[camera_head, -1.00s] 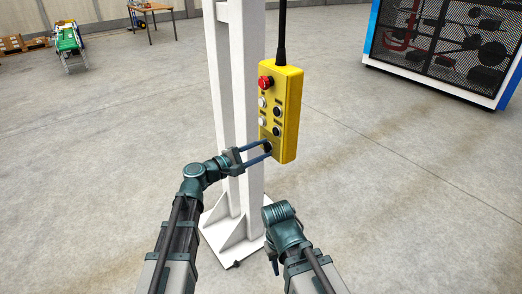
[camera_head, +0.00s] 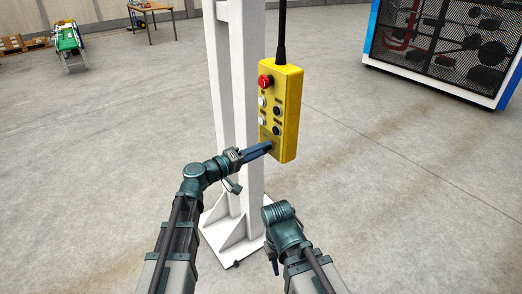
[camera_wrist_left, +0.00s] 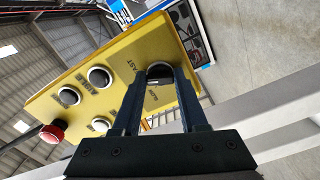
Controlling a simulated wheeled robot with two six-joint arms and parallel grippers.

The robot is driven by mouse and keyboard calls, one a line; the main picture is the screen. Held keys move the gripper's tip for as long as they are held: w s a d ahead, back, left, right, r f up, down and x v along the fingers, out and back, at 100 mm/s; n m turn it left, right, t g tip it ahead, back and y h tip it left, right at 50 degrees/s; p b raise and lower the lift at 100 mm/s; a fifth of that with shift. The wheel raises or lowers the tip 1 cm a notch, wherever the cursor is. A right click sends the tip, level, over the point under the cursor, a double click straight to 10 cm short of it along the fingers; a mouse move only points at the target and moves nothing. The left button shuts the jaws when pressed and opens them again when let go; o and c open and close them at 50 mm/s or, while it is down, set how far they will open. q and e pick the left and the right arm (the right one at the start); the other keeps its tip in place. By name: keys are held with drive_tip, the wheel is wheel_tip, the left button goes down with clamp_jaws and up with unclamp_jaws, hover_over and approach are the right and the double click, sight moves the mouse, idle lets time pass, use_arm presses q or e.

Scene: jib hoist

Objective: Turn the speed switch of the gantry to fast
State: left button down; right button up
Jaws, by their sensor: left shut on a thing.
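The yellow pendant box (camera_head: 288,112) hangs upright beside the white post. The speed switch is a dark round knob (camera_wrist_left: 160,70) low on its face, with FAST and SLOW lettering beside it in the left wrist view. My left gripper (camera_head: 267,147) reaches the knob from the left, and its two fingers (camera_wrist_left: 162,78) are shut on it, one on each side. In the head view the fingers hide the knob and overlap edge-on. The knob's pointer is hidden, so its setting cannot be read. My right gripper (camera_head: 273,265) hangs low, pointing down; its fingers are mostly hidden.
A red stop button (camera_head: 265,81) and several black and white buttons sit above the switch. The white post (camera_head: 249,140) stands close behind my left gripper on its base plate (camera_head: 225,235). A mesh-fronted cabinet (camera_head: 440,45) is at the back right. Open floor surrounds the post.

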use_arm(q)
drive_tip(key=shift+f+m, duration=0.1)
drive_tip(key=shift+m, duration=2.1)
drive_tip(key=shift+c, duration=2.2)
unclamp_jaws()
drive_tip(key=v, duration=1.4)
